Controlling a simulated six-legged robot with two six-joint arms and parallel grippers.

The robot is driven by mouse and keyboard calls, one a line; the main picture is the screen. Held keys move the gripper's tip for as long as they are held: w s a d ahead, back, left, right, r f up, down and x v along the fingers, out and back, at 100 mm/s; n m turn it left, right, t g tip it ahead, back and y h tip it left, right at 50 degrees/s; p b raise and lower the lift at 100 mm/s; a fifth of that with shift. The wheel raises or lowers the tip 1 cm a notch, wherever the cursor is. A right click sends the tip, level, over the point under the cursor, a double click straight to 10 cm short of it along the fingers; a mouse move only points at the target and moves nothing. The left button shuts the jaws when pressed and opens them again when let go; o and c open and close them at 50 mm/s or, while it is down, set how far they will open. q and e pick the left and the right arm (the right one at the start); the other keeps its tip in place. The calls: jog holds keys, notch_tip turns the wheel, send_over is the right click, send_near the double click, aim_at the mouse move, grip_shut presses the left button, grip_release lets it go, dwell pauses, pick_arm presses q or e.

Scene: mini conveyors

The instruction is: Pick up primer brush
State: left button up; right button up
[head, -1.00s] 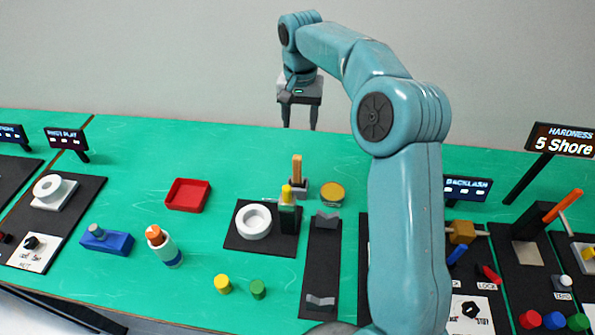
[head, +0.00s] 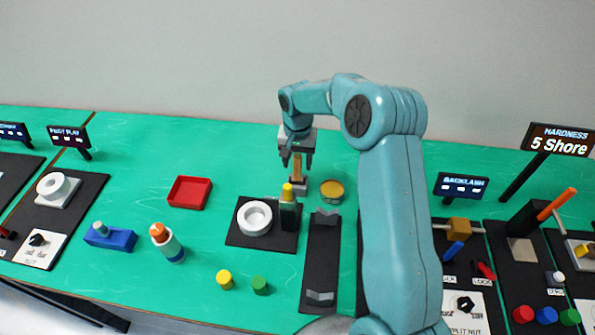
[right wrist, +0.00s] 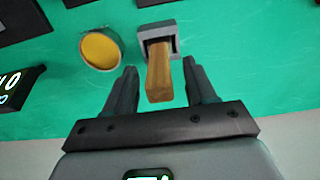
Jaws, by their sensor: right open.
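The primer brush (head: 297,168) is a wooden handle standing upright in a small grey holder (head: 299,187) behind the black bottle with the yellow top. In the right wrist view the wooden handle (right wrist: 159,80) rises from the grey holder (right wrist: 158,33) towards the camera. My right gripper (head: 297,162) is above the holder, pointing down, with its fingers on either side of the handle. In the right wrist view the right gripper (right wrist: 162,80) is open, with a gap between each finger and the handle. My left gripper is not in view.
A round tin with yellow content (head: 332,190) stands close right of the holder. The black bottle (head: 288,212) and a white ring (head: 255,217) stand in front. A red tray (head: 189,192) lies left. Green table between tray and holder is clear.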

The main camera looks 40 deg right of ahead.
jog(key=shift+a+r, duration=0.15)
jog(key=shift+a, duration=0.05)
jog(key=shift+s+r, duration=0.1)
jog(key=shift+s, duration=0.1)
jog(key=c, duration=0.6)
grip_shut()
jog(key=shift+w, duration=0.15)
